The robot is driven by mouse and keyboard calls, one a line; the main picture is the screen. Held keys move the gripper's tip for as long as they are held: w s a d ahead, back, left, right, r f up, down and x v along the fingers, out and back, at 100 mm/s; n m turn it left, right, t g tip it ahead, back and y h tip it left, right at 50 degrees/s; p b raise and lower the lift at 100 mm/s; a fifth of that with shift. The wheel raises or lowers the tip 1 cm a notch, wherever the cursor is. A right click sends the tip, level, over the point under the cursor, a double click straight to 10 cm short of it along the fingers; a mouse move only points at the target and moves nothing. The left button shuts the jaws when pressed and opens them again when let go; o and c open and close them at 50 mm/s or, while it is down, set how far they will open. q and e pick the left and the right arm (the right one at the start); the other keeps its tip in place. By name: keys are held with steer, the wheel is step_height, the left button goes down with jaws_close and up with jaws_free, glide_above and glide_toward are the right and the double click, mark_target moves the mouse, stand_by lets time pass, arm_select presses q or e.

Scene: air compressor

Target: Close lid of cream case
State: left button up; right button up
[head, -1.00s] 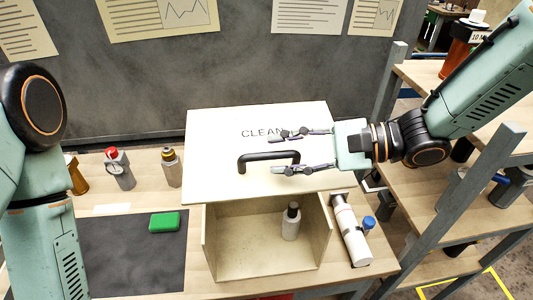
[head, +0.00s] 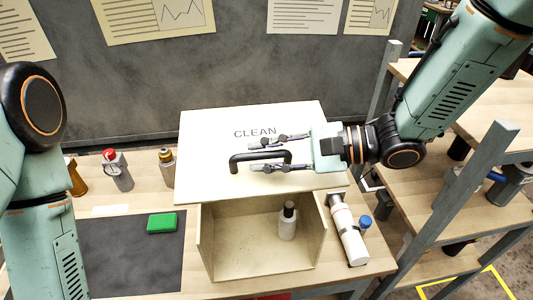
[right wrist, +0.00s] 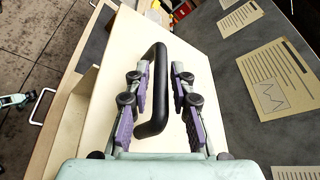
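The cream case (head: 262,262) stands on the bench with its inside showing. Its cream lid (head: 205,150), marked CLEAN, is up over the back of the case, and the interior is open to view in front of it. A black handle (head: 240,159) stands out from the lid. My right gripper (head: 255,156) is open, with one finger on each side of the handle bar. The right wrist view shows the handle (right wrist: 152,115) between the spread fingers, with small gaps visible. My left arm is at the left edge; its gripper is out of view.
A white bottle (head: 288,224) stands inside the case. A white cylinder (head: 347,232) lies right of it, near a blue-capped item (head: 365,222). A green block (head: 161,223) lies on the dark mat (head: 125,260). Several bottles stand behind. Shelving (head: 440,205) is at right.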

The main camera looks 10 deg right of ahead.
mark_target(236, 181)
steer(key=shift+c, duration=0.7)
steer(key=shift+w+a, duration=0.1)
steer(key=shift+a, duration=0.05)
jaws_close()
steer(key=s+f, duration=0.3)
steer(key=o, duration=0.5)
jaws_free()
steer(key=shift+a, duration=0.15)
